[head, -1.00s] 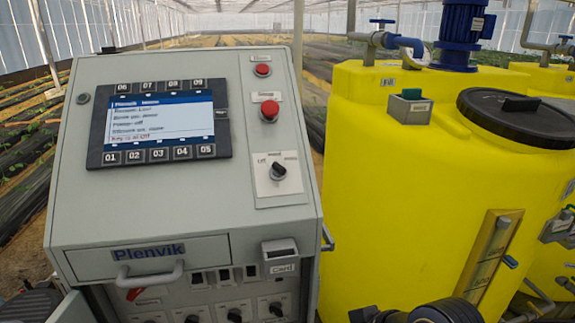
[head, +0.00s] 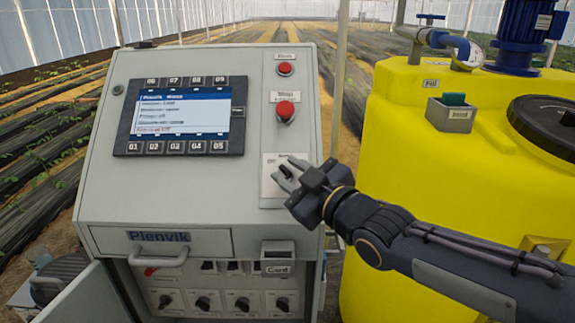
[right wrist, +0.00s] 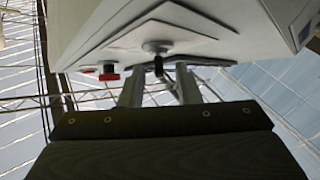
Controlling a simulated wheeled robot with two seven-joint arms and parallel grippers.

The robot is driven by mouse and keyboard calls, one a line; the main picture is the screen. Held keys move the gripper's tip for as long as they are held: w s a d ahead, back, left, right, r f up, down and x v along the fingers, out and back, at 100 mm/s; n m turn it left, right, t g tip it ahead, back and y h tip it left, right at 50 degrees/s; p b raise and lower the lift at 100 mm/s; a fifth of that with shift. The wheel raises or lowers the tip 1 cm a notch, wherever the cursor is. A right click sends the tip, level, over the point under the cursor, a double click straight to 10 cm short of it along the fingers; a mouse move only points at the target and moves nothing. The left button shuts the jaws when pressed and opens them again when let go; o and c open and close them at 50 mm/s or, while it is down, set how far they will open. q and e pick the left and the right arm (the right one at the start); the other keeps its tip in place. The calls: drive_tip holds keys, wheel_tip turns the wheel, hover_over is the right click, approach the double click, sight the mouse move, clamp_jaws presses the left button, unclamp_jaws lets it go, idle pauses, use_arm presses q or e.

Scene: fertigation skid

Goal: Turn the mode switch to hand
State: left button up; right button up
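The mode switch is a small dark knob (head: 286,171) on a pale plate (head: 268,187) on the right side of the grey control cabinet's sloped panel. My right gripper (head: 289,173) reaches in from the right, its fingers at the knob and partly hiding it and its labels. In the right wrist view the two fingers stand apart, and the knob (right wrist: 158,65) shows between their tips (right wrist: 158,76). I cannot tell whether either finger touches it. The knob's exact pointing direction is hard to read now. My left gripper is out of view.
Above the switch are a red stop button (head: 285,111) and a smaller red button (head: 285,69). A screen with keys (head: 182,116) is to the left. A card holder (head: 278,256) sits below. A yellow tank (head: 400,140) stands close on the right.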

drive_tip(key=shift+x, duration=1.05)
drive_tip(key=shift+c, duration=0.3)
clamp_jaws()
